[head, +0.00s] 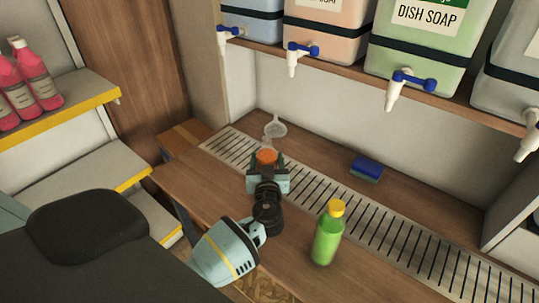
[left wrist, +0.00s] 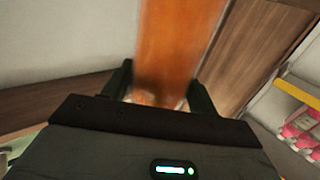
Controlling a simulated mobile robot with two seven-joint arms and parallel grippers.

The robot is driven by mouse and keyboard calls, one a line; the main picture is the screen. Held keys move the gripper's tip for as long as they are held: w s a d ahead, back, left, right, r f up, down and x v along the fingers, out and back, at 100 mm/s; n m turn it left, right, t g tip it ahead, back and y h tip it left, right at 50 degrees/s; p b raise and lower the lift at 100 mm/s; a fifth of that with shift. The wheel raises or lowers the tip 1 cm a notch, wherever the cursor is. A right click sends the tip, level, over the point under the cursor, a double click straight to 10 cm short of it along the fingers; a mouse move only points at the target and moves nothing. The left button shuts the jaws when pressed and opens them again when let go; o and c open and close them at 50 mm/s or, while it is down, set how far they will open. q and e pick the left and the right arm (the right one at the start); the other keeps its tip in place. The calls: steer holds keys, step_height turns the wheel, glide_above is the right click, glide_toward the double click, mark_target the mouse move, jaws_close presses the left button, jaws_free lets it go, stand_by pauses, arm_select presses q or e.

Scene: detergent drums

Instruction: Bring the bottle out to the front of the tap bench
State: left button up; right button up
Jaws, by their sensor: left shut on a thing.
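My left gripper (head: 266,166) reaches over the tap bench (head: 194,185) and is shut on an orange object (head: 266,156), which looks like a bottle. In the left wrist view the orange bottle (left wrist: 176,45) stands up between the two fingers, blurred, and its top is out of frame. Its lower part is hidden by my gripper in the head view. A green bottle (head: 327,240) with a yellow cap stands upright on the wooden front part of the bench, right of my left arm. My right gripper is not in view.
A clear funnel (head: 275,128) shows just behind the orange bottle. A slotted drain strip (head: 365,217) runs along the bench. A blue sponge (head: 367,167) lies behind it. Pink bottles (head: 33,80) stand on the left shelf.

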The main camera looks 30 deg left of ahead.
mark_target(258, 164)
arm_select(q)
steer(key=shift+s+a+r+p, duration=0.15)
steer(key=shift+s+p, duration=0.2)
steer(key=shift+s, duration=0.2)
steer(key=shift+s+d+r+p, duration=0.15)
steer(key=shift+s+p, duration=0.15)
steer(key=shift+s, duration=0.25)
steer(key=shift+s+a+f, duration=0.15)
steer(key=shift+s+f, duration=0.05)
steer(key=shift+s, duration=0.65)
steer(key=s, duration=0.4)
steer(key=shift+s+a+f+b, duration=0.1)
steer(key=shift+a+b, duration=0.05)
steer(key=shift+b, duration=0.2)
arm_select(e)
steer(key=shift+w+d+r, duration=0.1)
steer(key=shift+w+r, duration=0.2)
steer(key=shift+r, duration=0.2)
arm_select(q)
steer(key=o, duration=1.4)
steer(key=shift+o, duration=0.6)
